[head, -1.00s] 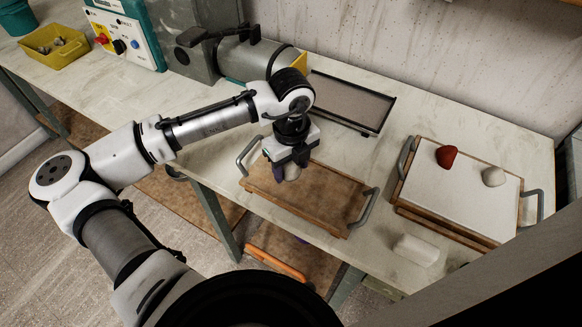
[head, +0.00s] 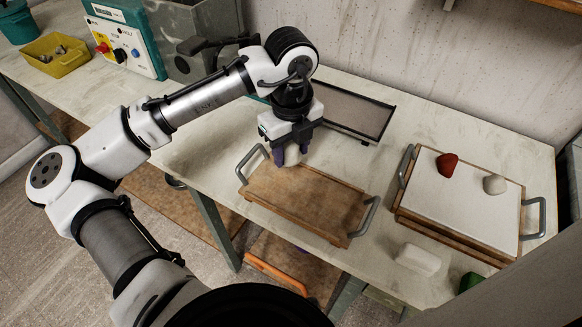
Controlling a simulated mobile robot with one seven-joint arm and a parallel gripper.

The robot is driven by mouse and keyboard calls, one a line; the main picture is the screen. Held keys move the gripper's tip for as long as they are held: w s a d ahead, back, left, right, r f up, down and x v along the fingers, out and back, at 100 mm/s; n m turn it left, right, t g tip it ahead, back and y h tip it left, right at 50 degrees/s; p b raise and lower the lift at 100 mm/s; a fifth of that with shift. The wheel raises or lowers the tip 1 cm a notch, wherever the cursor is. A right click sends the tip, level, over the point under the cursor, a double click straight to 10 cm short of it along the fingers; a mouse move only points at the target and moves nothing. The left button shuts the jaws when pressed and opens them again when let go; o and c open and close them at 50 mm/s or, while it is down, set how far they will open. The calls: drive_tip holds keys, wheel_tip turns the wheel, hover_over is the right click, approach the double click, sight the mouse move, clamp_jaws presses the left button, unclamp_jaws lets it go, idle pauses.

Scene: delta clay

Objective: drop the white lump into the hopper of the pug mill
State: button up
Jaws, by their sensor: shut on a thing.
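My gripper (head: 291,155) is shut on a pale lump, which looks like the white lump (head: 293,156). It holds the lump over the back left part of a brown wooden board (head: 310,203) with grey handles. The fingers hide part of the lump, and I cannot tell whether it is clear of the board. The pug mill (head: 192,28) is the grey machine at the back left, beside a control panel (head: 125,38). My arm hides much of its barrel, and I cannot make out the hopper opening.
A white-topped board (head: 455,205) at the right carries a red lump (head: 447,163) and a grey-white lump (head: 495,184). A white block (head: 418,259) and a green thing (head: 468,282) lie in front. A framed screen tray (head: 350,112) lies behind. A yellow bin (head: 55,55) stands far left.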

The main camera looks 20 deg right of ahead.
sight(291, 147)
wheel_tip(291, 147, up, 12)
drive_tip(key=shift+f, duration=0.15)
drive_tip(key=shift+s+f, duration=0.1)
drive_tip(key=shift+s, duration=0.05)
